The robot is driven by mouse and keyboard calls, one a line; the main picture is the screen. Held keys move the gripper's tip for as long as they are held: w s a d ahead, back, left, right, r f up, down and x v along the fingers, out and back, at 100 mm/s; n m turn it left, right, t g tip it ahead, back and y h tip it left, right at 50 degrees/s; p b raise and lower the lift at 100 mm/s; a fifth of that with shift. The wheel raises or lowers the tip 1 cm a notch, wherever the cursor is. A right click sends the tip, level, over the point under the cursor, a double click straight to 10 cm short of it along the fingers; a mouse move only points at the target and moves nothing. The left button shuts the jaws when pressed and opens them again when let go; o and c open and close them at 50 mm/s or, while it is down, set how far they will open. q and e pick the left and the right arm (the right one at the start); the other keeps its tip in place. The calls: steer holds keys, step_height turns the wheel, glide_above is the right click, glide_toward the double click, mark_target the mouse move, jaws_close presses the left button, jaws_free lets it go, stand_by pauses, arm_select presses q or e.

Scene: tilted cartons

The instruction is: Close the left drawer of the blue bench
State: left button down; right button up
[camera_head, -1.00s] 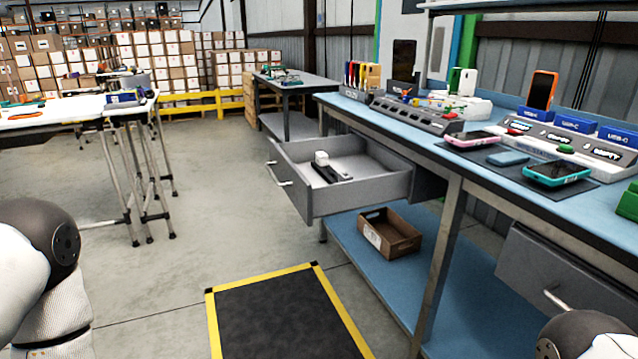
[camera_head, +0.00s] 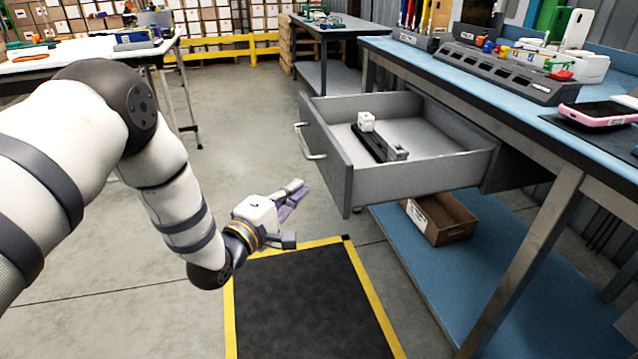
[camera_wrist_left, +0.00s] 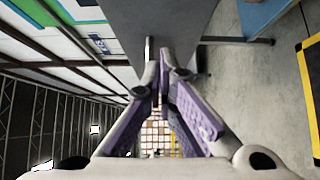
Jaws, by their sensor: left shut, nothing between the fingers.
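The left drawer (camera_head: 420,182) of the blue bench (camera_head: 470,75) is grey and pulled well out. Its front panel (camera_head: 326,150) faces left and carries a light bar handle (camera_head: 309,142). My left gripper (camera_head: 299,189) is shut and empty, in front of the panel and lower than the handle in the head view. In the left wrist view, the fingertips (camera_wrist_left: 172,60) meet near the grey panel (camera_wrist_left: 185,22), with the handle (camera_wrist_left: 149,48) beside them. I cannot tell whether they touch it. My right gripper is not in view.
A dark device with a white block (camera_head: 378,140) lies in the drawer. A brown open box (camera_head: 440,217) stands on the blue lower shelf (camera_head: 455,280). A black mat with yellow edges (camera_head: 310,305) lies on the floor. Phones and holders stand on the benchtop.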

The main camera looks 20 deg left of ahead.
mark_target(331, 171)
arm_select(q)
steer(key=shift+w+d, duration=1.85)
steer(key=shift+w, duration=0.25)
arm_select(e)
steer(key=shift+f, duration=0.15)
